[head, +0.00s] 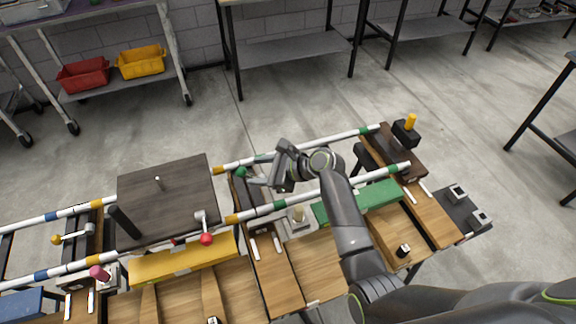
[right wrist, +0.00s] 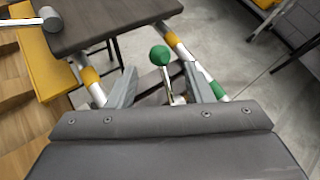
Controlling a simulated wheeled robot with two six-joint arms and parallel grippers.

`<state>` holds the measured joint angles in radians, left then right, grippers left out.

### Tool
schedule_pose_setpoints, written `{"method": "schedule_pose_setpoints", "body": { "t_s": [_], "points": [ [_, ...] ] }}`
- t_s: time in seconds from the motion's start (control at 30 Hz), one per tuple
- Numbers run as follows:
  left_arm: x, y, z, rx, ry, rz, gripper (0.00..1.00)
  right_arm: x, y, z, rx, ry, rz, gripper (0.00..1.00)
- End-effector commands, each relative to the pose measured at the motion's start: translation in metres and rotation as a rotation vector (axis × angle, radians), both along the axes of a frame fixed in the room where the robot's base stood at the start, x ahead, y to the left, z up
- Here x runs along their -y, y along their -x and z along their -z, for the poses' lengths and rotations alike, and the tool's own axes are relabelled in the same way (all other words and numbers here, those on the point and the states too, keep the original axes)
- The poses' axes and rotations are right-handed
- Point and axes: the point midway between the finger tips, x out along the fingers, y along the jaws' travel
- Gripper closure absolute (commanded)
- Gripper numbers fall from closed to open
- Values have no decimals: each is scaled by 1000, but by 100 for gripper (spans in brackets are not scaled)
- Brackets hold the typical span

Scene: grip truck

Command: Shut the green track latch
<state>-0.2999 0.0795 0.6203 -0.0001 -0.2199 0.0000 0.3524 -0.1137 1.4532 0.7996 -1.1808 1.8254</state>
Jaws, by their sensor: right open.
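The green track latch has a round green knob (head: 241,172) on a short lever, beside the far striped rail in the head view. In the right wrist view the green knob (right wrist: 159,55) stands up on its metal lever between my two fingers. My right gripper (head: 258,176) is open, with its fingers around the knob's sides and apart from it as far as I can see. The same gripper (right wrist: 160,85) shows in the right wrist view with a gap on each side of the lever. The latch's base is partly hidden by my gripper. My left gripper is not in view.
A dark square board (head: 168,200) lies left of my gripper, with a red-knobbed lever (head: 206,238) at its near edge. A near striped rail (head: 310,196) runs below my right arm. A green block (head: 357,203) and a yellow block (head: 182,260) lie along the near side.

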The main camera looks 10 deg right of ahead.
Motion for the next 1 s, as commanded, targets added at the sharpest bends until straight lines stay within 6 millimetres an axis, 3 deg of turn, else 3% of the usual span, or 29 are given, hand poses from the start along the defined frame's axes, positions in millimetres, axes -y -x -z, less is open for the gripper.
{"method": "schedule_pose_setpoints", "body": {
  "t_s": [0.4, 0.87, 1.0],
  "points": [
    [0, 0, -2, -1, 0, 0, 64, 60, 33, -36, 2, 3, 1, 54],
    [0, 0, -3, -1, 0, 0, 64, 70, 39, -44, -1, 0, -1, 54],
    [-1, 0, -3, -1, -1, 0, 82, 71, 40, -42, 3, 6, -2, 54]
  ]
}}
